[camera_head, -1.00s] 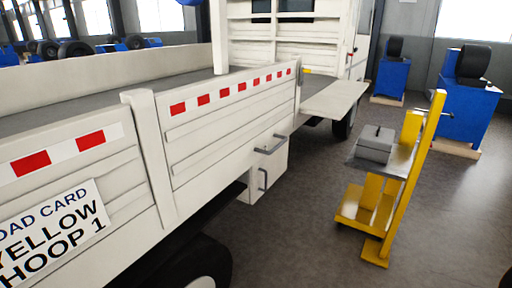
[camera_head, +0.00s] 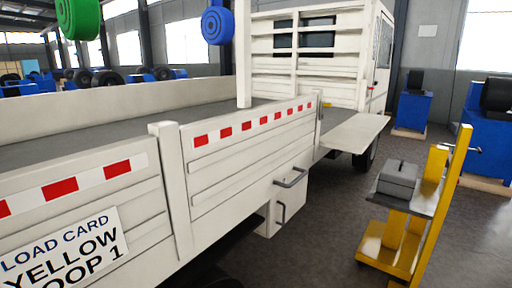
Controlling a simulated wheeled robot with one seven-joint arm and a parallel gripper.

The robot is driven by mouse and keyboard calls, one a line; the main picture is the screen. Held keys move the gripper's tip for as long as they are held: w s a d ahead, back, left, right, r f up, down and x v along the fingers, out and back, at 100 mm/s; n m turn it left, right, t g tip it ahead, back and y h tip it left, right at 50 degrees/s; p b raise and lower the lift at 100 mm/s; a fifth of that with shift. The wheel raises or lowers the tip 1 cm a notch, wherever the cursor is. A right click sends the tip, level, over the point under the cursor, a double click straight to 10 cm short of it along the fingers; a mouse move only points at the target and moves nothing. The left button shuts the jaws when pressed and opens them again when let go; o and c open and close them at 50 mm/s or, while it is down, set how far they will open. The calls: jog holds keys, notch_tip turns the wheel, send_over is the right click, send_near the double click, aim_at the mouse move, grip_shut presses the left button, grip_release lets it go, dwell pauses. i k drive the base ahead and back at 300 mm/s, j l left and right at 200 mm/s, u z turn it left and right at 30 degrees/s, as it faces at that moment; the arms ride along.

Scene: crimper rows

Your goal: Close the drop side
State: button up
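A white flatbed truck fills the left and middle of the head view. Its near drop-side panel (camera_head: 250,150) stands upright, with red and white tape along the top and a grey handle (camera_head: 291,178) low on its face. Farther along, by the cab, a pale flat panel (camera_head: 352,134) sticks out about level from the bed's side. A white post (camera_head: 172,190) stands between the near panel and another upright taped panel (camera_head: 85,205) at left. My gripper is not in view.
A yellow stand (camera_head: 438,205) with a grey box (camera_head: 398,178) is at the right, beside the truck. Blue stands (camera_head: 413,112) are behind it. Green (camera_head: 78,17) and blue (camera_head: 219,25) coils hang above the bed. Grey floor shows between truck and stand.

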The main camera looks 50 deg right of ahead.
aim_at(354, 135)
jog(key=l+z, duration=0.15)
jog(key=z, duration=0.9)
jog(key=i+l+z, duration=0.2)
jog(key=i+z, duration=0.65)
jog(key=i+j+z, duration=0.1)
jog(key=i+z, duration=0.35)
jog(key=i+j, duration=0.15)
jog(key=i, duration=0.25)
jog(key=i+j, duration=0.15)
jog(key=i, duration=0.25)
jog(key=i+j, duration=0.1)
jog(key=i, duration=0.3)
jog(key=i+z, duration=0.05)
